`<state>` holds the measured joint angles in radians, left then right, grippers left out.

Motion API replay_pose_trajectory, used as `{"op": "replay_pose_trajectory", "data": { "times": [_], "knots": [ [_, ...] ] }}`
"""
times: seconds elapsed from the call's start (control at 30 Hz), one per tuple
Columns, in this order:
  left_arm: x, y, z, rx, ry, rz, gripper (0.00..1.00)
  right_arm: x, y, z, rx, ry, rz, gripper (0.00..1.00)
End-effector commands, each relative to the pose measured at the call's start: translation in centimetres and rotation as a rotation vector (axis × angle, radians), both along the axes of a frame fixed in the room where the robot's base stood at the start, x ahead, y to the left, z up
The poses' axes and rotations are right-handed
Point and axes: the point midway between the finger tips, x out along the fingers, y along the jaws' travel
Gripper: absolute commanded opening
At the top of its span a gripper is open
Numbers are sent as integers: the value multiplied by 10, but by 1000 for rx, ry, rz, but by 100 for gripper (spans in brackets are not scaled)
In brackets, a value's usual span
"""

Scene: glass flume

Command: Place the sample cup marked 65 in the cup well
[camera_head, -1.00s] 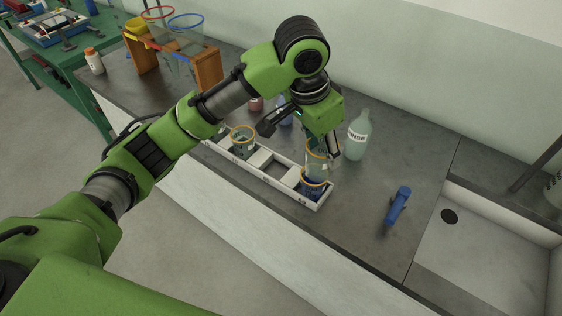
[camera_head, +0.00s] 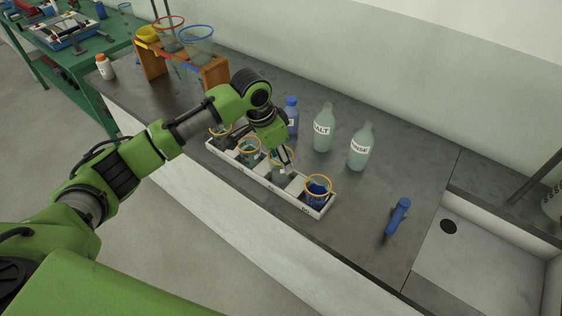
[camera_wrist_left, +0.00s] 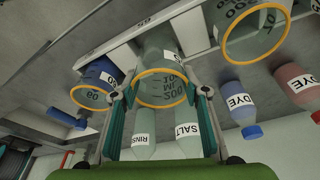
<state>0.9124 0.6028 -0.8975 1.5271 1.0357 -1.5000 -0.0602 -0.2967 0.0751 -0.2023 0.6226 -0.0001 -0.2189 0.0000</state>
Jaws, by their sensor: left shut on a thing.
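My left gripper (camera_head: 283,160) is shut on a clear greenish cup with an orange rim (camera_head: 281,174). The cup is upright at the third well from the left of the white rack (camera_head: 327,205). I cannot tell whether it rests on the well floor. In the left wrist view, my left gripper (camera_wrist_left: 160,93) has a finger on each side of this cup (camera_wrist_left: 160,58) just below its rim. Its white tag is mostly out of sight, so I cannot read its number. My right gripper is not in view.
A cup with blue liquid (camera_head: 317,191) fills the right end well. Other orange-rimmed cups (camera_head: 249,153) stand in the wells to the left. Behind are the SALT bottle (camera_head: 323,130), RINSE bottle (camera_head: 360,148) and a blue DYE bottle (camera_head: 291,115). A blue tool (camera_head: 397,216) lies at right.

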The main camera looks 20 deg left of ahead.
Motion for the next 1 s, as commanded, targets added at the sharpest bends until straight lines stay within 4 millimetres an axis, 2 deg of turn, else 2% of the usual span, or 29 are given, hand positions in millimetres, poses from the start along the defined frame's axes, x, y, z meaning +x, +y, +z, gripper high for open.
{"op": "replay_pose_trajectory", "data": {
  "times": [0.03, 0.2, 0.53, 0.57, 0.6, 0.63, 1.0],
  "knots": [
    [-3, -1, -7, 1, 8, -1, 17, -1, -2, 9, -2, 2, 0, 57],
    [-2, -2, -24, -1, 3, -2, 17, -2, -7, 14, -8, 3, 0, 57],
    [-2, -2, -28, -1, 2, -3, 17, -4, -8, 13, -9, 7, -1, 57],
    [-2, -2, -28, -1, 2, -3, 44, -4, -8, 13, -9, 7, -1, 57],
    [-1, -2, -28, -1, 1, -2, 55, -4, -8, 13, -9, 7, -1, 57],
    [-2, -2, -28, -1, 1, -2, 58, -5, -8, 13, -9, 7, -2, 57],
    [-1, -2, -25, -1, 1, -2, 58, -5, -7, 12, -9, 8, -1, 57]
  ]
}}
